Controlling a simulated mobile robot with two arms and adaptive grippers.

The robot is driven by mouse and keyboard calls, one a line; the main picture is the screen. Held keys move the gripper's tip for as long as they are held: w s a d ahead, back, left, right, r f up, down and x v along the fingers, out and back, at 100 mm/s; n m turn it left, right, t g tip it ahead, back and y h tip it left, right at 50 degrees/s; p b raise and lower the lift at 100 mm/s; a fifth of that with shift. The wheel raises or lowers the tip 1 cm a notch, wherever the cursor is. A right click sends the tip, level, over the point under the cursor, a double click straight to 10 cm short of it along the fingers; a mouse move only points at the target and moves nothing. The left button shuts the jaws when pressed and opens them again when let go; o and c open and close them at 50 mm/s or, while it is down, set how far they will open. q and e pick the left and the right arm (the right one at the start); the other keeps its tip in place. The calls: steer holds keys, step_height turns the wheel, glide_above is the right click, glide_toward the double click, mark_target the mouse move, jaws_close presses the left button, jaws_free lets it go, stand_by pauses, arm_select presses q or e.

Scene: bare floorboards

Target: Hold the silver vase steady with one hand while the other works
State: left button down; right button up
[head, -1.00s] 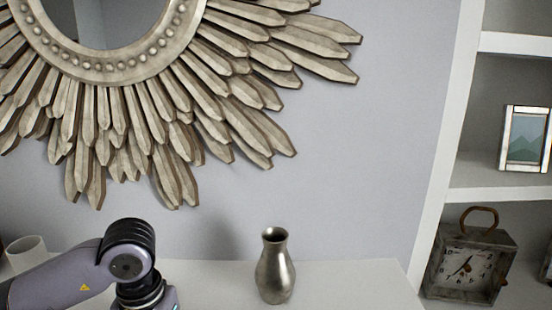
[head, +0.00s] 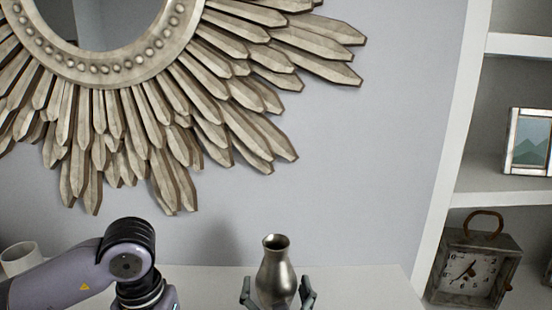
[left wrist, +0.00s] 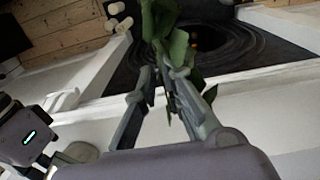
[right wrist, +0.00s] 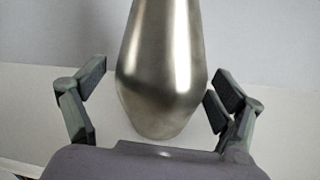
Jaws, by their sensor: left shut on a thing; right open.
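The silver vase (head: 276,262) stands upright on the white surface in the head view, its lower part between the fingers of my right gripper (head: 276,287). In the right wrist view the vase (right wrist: 160,70) fills the middle, with the open fingers of my right gripper (right wrist: 158,88) to either side. A gap shows at its left; at its right, contact is unclear. In the left wrist view my left gripper (left wrist: 163,74) is shut on a green leafy stem (left wrist: 178,48). The left gripper's fingers are outside the head view.
The white surface (head: 372,285) is clear to the right of the vase. A white cup (head: 20,259) stands at the far left. A sunburst mirror (head: 170,100) hangs behind. Shelves at the right hold a clock (head: 470,270) and a picture frame (head: 530,142).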

arm_select(q)
steer(key=shift+s+r, duration=0.1)
steer(key=shift+s, duration=0.2)
arm_select(e)
steer(key=shift+w+r, duration=0.15)
steer(key=shift+w, duration=0.25)
arm_select(q)
steer(key=shift+w, duration=0.3)
arm_select(e)
steer(key=shift+w+a, duration=0.1)
steer(key=shift+w, duration=0.35)
steer(key=shift+c, duration=0.5)
arm_select(q)
steer(key=shift+s, duration=0.15)
arm_select(e)
steer(key=shift+s, duration=0.2)
steer(key=shift+c, duration=1.3)
steer(key=shift+w, duration=0.1)
steer(key=c, duration=1.3)
